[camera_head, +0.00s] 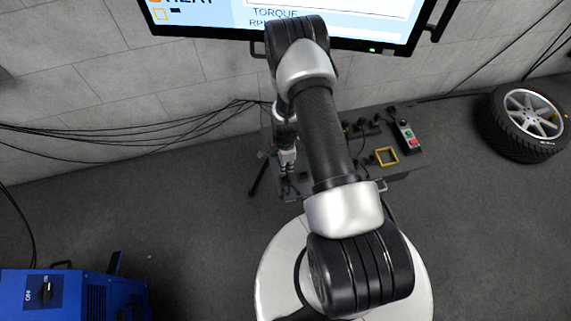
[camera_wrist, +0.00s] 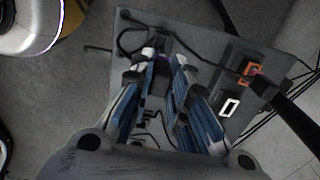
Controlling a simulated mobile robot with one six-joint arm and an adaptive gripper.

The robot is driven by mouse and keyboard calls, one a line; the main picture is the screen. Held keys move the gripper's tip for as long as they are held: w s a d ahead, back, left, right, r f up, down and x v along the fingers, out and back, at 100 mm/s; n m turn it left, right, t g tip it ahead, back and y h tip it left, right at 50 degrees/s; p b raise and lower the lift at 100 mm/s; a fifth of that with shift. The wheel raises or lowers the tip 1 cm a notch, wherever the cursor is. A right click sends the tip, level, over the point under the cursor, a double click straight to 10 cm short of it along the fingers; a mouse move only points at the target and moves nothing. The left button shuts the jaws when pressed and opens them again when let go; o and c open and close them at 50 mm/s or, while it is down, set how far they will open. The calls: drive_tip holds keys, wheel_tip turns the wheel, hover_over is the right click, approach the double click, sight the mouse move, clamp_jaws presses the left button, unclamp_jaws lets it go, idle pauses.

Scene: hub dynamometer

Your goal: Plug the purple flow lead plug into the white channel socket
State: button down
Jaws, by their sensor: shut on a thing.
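My gripper (camera_wrist: 164,62) is shut on the purple flow lead plug (camera_wrist: 161,72), a dark purple piece between the fingertips in the wrist view. Most of the plug is hidden by the fingers. The white channel socket (camera_wrist: 229,107) is a white-rimmed rectangle on the dark bench top, to the right of my gripper and apart from it. In the head view my gripper (camera_head: 287,158) is over the left part of the bench, and its fingertips are too small there to make out. I cannot make out the white socket in the head view, where my arm covers part of the bench.
An orange-rimmed socket (camera_wrist: 251,71) lies beyond the white one. The bench (camera_head: 410,163) also bears a yellow frame (camera_head: 386,156) and a control box (camera_head: 406,136) with red and green buttons. Dark cables cross the bench. A wheel (camera_head: 528,122) is at the right.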

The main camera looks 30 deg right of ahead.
drive_tip(key=shift+w, duration=0.1)
idle(0.4)
drive_tip(key=w+d+b, duration=0.2)
drive_tip(key=w+b, duration=0.2)
drive_tip(key=w, duration=0.3)
drive_tip(key=shift+w+b, duration=0.15)
drive_tip(key=shift+b, duration=0.2)
idle(0.4)
drive_tip(key=shift+d, duration=0.1)
drive_tip(key=s+d, duration=0.2)
drive_tip(key=d, duration=0.5)
idle(0.8)
drive_tip(key=shift+d, duration=0.1)
drive_tip(key=w+d, duration=0.2)
drive_tip(key=w, duration=0.5)
drive_tip(key=shift+w, duration=0.2)
idle(0.8)
drive_tip(key=shift+f, duration=0.15)
drive_tip(key=shift+f, duration=0.3)
